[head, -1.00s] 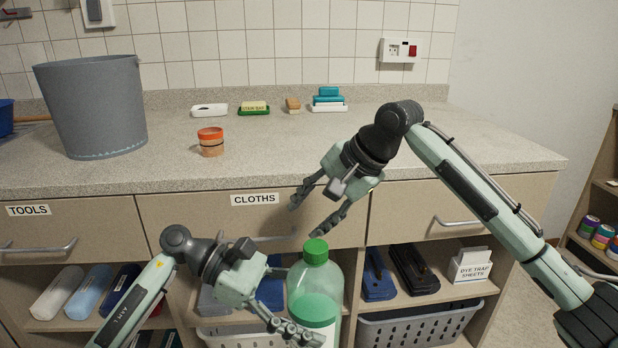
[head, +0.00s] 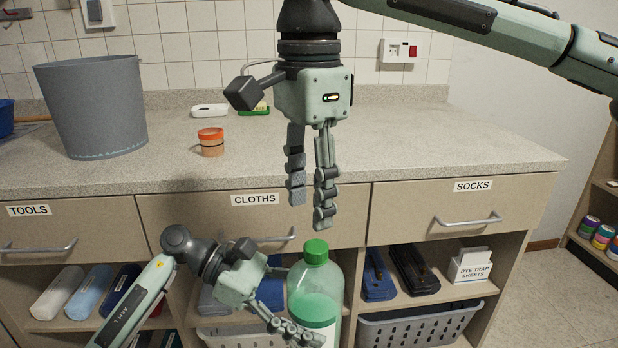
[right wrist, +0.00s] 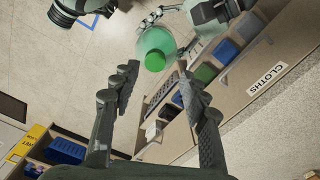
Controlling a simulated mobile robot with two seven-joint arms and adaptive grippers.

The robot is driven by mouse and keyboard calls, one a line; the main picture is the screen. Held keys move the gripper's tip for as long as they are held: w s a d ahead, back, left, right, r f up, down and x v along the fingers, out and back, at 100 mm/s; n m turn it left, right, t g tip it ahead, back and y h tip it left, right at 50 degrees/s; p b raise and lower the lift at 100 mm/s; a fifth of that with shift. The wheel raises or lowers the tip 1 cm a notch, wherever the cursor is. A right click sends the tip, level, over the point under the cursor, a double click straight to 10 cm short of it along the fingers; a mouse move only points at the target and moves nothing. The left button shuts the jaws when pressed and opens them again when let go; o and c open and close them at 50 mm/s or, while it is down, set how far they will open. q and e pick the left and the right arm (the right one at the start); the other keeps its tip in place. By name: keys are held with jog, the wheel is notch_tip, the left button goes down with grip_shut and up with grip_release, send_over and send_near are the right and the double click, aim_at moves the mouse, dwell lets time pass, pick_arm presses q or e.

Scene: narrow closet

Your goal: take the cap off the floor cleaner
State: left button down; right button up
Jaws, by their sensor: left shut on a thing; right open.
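The floor cleaner is a clear bottle (head: 315,285) with green contents and a green cap (head: 316,251) on its neck, upright in front of the open shelves. My left gripper (head: 290,322) is shut on the bottle's body, low in the head view. My right gripper (head: 312,210) is open and empty, pointing down just above the cap and apart from it. In the right wrist view, the cap (right wrist: 155,61) shows beyond and between the spread fingertips (right wrist: 157,72), with the bottle's shoulder around it.
The counter (head: 420,145) with its drawers lies behind the bottle. A grey bucket (head: 92,108) and an orange-lidded jar (head: 211,142) stand on it. Below are shelves with boxes and a grey basket (head: 415,325). The countertop's right part is clear.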

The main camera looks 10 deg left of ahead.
aim_at(309, 244)
jog(key=shift+f, duration=3)
